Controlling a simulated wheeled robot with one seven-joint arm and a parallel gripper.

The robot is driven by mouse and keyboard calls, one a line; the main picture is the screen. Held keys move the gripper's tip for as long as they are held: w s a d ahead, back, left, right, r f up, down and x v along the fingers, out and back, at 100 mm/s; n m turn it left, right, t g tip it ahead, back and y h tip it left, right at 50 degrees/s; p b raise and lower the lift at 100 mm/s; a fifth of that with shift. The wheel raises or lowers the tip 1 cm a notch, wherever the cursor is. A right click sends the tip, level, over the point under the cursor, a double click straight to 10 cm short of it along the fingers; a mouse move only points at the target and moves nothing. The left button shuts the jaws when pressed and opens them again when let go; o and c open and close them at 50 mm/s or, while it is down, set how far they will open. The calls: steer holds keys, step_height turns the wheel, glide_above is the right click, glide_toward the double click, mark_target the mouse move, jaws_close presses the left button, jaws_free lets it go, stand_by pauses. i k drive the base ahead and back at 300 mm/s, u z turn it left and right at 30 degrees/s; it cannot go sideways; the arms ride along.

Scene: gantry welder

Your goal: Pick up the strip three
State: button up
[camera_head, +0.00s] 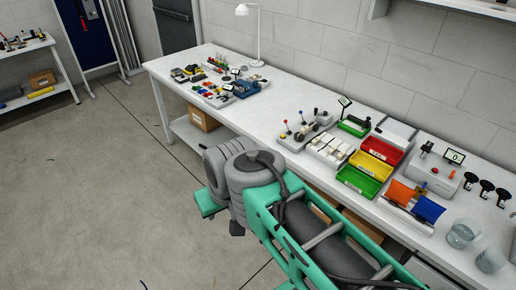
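A white rack (330,149) with several pale pieces in rows stands on the long workbench, left of the coloured bins. These pieces may be the strips, but they are too small to tell which one is strip three, and no label is readable on them. My arm, teal with grey joints, crosses the lower middle of the view in front of the bench. Its fingers cannot be made out, so I do not see my gripper or whether it holds anything.
The white workbench (290,90) runs along the wall. Red (375,152), yellow (370,167) and green (358,181) bins stand right of the rack. Glass beakers (462,233) stand near the front right. A lamp (257,32) stands at the back. Floor at left is clear.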

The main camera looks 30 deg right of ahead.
mark_target(304, 131)
steer(key=z, duration=0.8)
steer(key=i, duration=1.35)
steer(key=u, duration=1.05)
steer(key=i, duration=0.3)
steer(key=u, duration=0.35)
